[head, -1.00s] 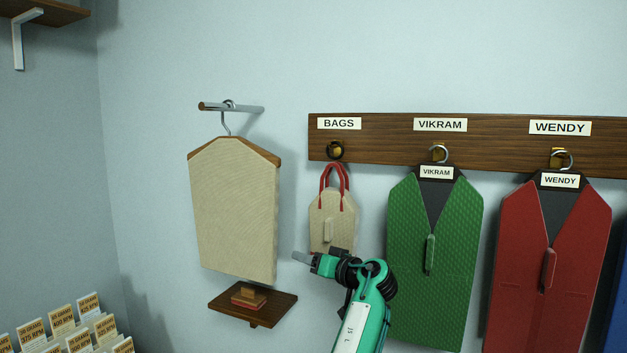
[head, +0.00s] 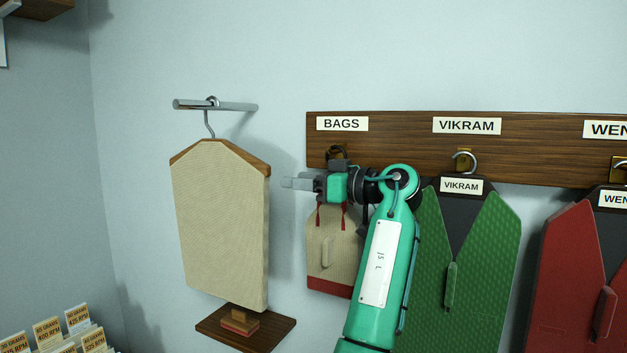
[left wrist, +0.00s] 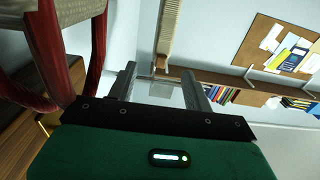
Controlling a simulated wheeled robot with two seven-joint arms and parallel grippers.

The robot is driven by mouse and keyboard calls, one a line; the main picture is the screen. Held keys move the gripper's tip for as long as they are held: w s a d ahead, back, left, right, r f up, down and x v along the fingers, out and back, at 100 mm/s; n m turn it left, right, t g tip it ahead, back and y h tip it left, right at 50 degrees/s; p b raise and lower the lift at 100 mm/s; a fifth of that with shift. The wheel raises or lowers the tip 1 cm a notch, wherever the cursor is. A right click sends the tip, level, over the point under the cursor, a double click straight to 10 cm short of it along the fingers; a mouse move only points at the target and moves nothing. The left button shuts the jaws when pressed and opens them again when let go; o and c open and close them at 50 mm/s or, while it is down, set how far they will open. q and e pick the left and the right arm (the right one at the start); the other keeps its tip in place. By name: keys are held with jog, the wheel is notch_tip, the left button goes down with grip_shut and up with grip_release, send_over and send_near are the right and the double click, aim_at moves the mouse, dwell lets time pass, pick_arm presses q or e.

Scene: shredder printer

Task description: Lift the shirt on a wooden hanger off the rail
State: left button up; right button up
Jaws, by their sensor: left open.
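The beige shirt (head: 218,225) hangs on a wooden hanger (head: 262,165), whose metal hook goes up to the short rail (head: 235,106) on the wall. My left gripper (head: 298,184) is open and empty. It points left, to the right of the shirt's upper side and apart from it, in front of the beige bag. In the left wrist view its two fingers (left wrist: 160,88) are spread with nothing between them. A beige strip (left wrist: 170,35), probably the shirt seen edge-on, shows beyond them. My right gripper is not in view.
The beige bag (head: 328,235) hangs close behind my left gripper; its red handles (left wrist: 65,60) are near in the wrist view. A green garment (head: 485,250) and a red one (head: 570,270) hang to the right. A small wooden shelf (head: 270,335) juts out below the shirt.

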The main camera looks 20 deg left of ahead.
aim_at(251, 173)
pick_arm(q)
jog(key=a, duration=0.1)
jog(key=a+p, duration=0.1)
jog(key=a, duration=0.3)
jog(key=shift+s+r+p, duration=0.15)
jog(key=shift+r+p, duration=0.15)
jog(key=a, duration=0.2)
jog(key=a+p, duration=0.1)
jog(key=a, duration=0.1)
jog(key=a+p, duration=0.1)
jog(key=a, duration=0.1)
jog(key=shift+w+a+f, duration=0.1)
jog(key=shift+w+a, duration=0.25)
jog(key=shift+w+a+f, duration=0.1)
jog(key=shift+a, duration=0.4)
jog(key=shift+c, duration=1.1)
grip_shut()
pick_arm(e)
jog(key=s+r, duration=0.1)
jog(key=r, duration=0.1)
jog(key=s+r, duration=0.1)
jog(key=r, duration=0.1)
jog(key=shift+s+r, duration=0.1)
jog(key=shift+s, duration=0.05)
pick_arm(q)
jog(key=shift+p, duration=0.3)
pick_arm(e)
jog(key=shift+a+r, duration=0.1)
